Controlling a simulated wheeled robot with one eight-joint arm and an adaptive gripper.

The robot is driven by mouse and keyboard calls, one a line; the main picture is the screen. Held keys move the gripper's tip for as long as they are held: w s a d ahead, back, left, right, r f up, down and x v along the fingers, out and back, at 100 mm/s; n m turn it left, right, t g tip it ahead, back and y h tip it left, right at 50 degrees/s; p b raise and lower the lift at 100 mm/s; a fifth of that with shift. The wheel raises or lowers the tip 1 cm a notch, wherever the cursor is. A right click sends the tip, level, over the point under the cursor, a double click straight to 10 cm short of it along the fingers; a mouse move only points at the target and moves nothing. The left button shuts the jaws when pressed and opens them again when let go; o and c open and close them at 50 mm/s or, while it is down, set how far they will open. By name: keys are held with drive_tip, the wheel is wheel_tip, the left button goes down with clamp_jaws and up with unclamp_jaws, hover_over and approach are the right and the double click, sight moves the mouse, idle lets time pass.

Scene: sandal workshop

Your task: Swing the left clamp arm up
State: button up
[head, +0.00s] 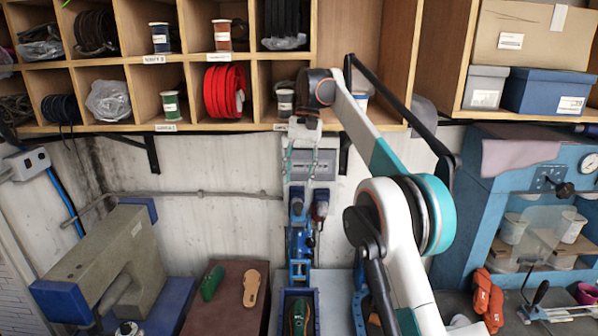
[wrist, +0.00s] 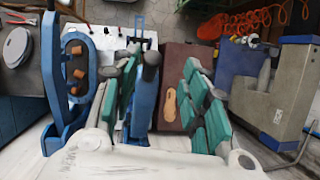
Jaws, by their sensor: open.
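In the head view a blue clamp fixture (head: 299,240) stands below my gripper (head: 301,178). Its left clamp arm (head: 297,206) and right clamp arm (head: 320,208) rise side by side, with dark ends. A green sandal (head: 298,314) lies in the blue tray at the fixture's front. In the wrist view my gripper (wrist: 163,95) is open, its teal fingers wide apart. The blue fixture (wrist: 143,100) and a dark-ended clamp handle (wrist: 151,72) show between them, nearer the left finger. Nothing is held. Contact between finger and handle cannot be told; the fingers hide part of the fixture.
A brown stand (head: 235,315) with a green sandal piece (head: 212,283) and tan sole (head: 251,288) is left of the fixture. A grey machine (head: 95,255) stands farther left, a blue press (head: 480,190) right. Shelves (head: 130,128) with spools hang above, close to my arm.

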drive_tip(key=shift+r, duration=0.7)
